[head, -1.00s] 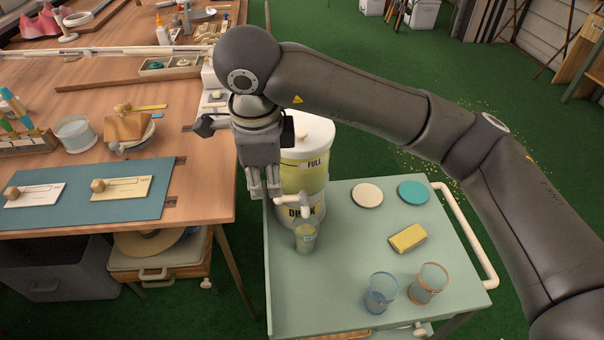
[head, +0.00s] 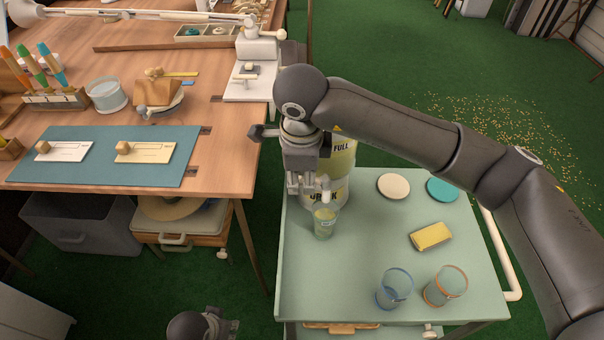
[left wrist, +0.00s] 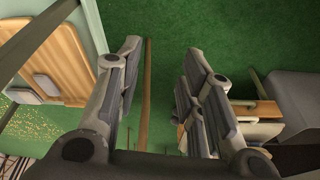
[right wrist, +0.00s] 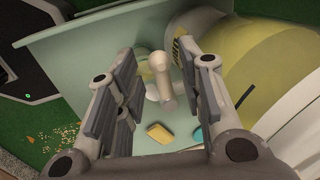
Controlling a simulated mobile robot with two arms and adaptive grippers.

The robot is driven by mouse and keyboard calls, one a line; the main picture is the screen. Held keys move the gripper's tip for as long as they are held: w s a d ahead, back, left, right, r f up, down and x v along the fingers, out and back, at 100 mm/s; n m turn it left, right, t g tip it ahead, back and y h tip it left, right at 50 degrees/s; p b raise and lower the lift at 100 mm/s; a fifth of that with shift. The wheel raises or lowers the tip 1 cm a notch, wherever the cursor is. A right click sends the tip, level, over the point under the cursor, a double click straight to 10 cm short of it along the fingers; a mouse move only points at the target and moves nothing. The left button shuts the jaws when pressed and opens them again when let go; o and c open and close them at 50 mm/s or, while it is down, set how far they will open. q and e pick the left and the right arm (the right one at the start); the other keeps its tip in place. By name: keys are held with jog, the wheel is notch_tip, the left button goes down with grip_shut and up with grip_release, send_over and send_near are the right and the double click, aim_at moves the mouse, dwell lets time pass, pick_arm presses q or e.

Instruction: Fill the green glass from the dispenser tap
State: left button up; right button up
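The green glass (head: 325,222) stands upright on the cart under the tap (head: 325,190) of the drink dispenser (head: 342,160). It looks yellow-green low down; I cannot tell its fill level. My right gripper (head: 301,188) is beside the tap, in front of the dispenser. In the right wrist view its fingers are spread apart, with the pale tap (right wrist: 160,78) showing between and beyond them; contact is not visible. My left gripper (head: 218,322) is low at the bottom of the head view. The left wrist view shows its fingers (left wrist: 160,85) apart and empty above the floor.
The cart top (head: 350,255) also holds a blue glass (head: 394,289), an orange-rimmed glass (head: 446,286), a yellow sponge (head: 431,236), a cream disc (head: 393,187) and a teal disc (head: 442,190). A cluttered wooden workbench (head: 225,150) stands to the left.

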pick_arm(q)
jog(key=shift+r, duration=0.1)
pick_arm(e)
jog(key=shift+f, duration=0.15)
jog(key=shift+c, duration=0.2)
grip_shut()
pick_arm(q)
jog(key=w+b+v, duration=0.1)
jog(key=b+v, duration=0.3)
jog(key=v, duration=0.7)
jog(key=shift+a+r+t, duration=0.15)
jog(key=shift+t, duration=0.25)
pick_arm(e)
jog(key=n, duration=0.1)
jog(key=s+n, duration=0.1)
jog(key=n, duration=0.2)
jog(key=shift+s+d+y, duration=0.25)
jog(key=shift+y, duration=0.15)
pick_arm(q)
jog(key=shift+w, duration=0.15)
pick_arm(e)
jog(key=shift+o, duration=0.2)
grip_release()
